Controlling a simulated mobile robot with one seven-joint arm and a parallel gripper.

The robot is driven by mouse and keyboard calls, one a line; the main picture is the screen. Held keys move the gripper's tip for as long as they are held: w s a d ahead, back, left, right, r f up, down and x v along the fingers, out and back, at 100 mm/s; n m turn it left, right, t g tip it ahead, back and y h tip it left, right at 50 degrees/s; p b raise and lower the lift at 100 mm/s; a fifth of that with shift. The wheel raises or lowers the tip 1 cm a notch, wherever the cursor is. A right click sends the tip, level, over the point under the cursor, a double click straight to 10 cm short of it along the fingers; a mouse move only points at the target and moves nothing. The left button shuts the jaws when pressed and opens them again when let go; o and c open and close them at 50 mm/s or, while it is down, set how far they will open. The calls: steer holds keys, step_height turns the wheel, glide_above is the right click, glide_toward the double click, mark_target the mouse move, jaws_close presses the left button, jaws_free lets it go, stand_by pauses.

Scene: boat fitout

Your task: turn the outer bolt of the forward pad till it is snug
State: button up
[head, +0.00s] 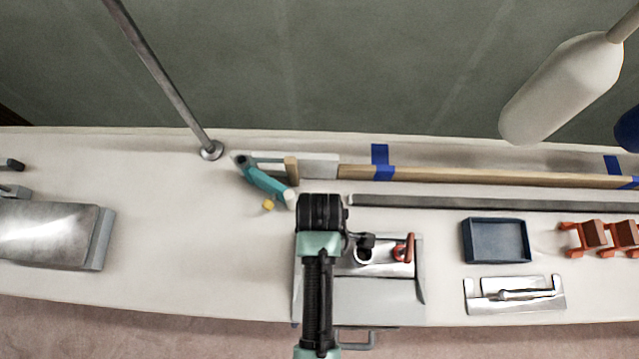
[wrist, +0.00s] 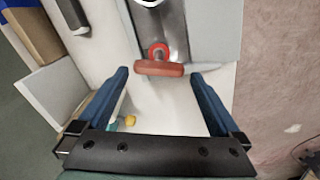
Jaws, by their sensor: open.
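In the wrist view my gripper (wrist: 160,74) is open, with one blue finger on each side of a red cross-handle (wrist: 158,69). The handle is topped by a red ring and looks like a bolt's turning bar at the near end of a metal pad (wrist: 177,30). The fingers appear apart from the handle; I cannot tell their height over it. In the head view my dark arm hides this handle and the gripper tips. The pad (head: 385,268) also shows there, with a second red handle (head: 405,248) at its right end. Which bolt is the outer one is unclear.
A teal tool (head: 265,180) and a small yellow piece (head: 268,205) lie left of my arm. A wooden strip (head: 460,175) and a grey bar (head: 470,203) run behind the pad. A blue tray (head: 496,240) and a metal cleat (head: 515,295) lie right.

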steer(key=shift+f, duration=1.65)
steer(key=c, duration=1.1)
steer(key=shift+o, duration=0.2)
